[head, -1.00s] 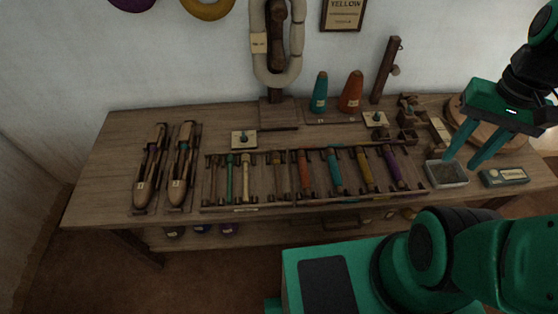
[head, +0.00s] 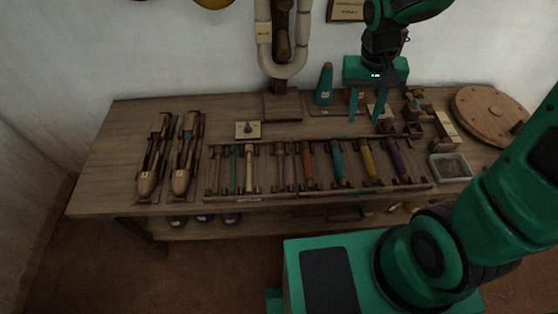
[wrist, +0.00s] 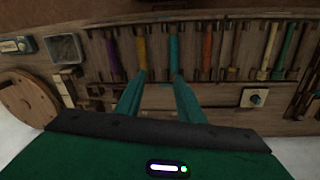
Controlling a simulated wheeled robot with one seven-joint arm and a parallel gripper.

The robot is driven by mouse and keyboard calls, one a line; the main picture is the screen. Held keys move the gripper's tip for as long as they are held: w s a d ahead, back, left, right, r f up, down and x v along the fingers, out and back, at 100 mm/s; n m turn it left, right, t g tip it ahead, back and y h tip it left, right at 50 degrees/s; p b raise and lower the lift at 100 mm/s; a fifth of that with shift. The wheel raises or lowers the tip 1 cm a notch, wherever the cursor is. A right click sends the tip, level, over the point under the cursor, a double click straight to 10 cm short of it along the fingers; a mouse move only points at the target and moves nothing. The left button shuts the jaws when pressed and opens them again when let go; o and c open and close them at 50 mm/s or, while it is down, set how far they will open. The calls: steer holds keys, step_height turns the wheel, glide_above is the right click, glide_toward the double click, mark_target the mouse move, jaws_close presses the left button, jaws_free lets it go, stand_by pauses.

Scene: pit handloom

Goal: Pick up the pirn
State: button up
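Several pirns lie side by side in a wooden rack (head: 330,197) on the bench. Among them are a purple pirn (head: 399,161), a yellow pirn (head: 368,161), a teal pirn (head: 338,162), an orange-red pirn (head: 308,164), a cream pirn (head: 249,168) and a green pirn (head: 233,169). My gripper (head: 367,118) is open and empty, pointing down above the back of the rack's right half. In the wrist view my gripper (wrist: 159,82) has its fingertips apart, near the lower ends of the yellow pirn (wrist: 141,52) and the teal pirn (wrist: 173,52).
Two wooden shuttles (head: 183,160) lie left of the rack. A teal cone (head: 324,84) stands behind it; another cone is partly hidden by my gripper. A metal tray (head: 450,167) and round wooden disc (head: 490,115) are at right. The wall is close behind the bench.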

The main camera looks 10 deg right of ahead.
steer(key=w+a+f+n, duration=0.1)
steer(key=w+a+f, duration=0.1)
steer(key=a+f, duration=0.5)
steer(key=n+y, duration=0.1)
glide_above(281, 165)
step_height(281, 165, down, 3)
steer(key=f, duration=0.5)
steer(key=shift+a+f, duration=0.2)
steer(key=shift+d+f, duration=0.2)
steer(key=shift+f, duration=2.85)
jaws_close()
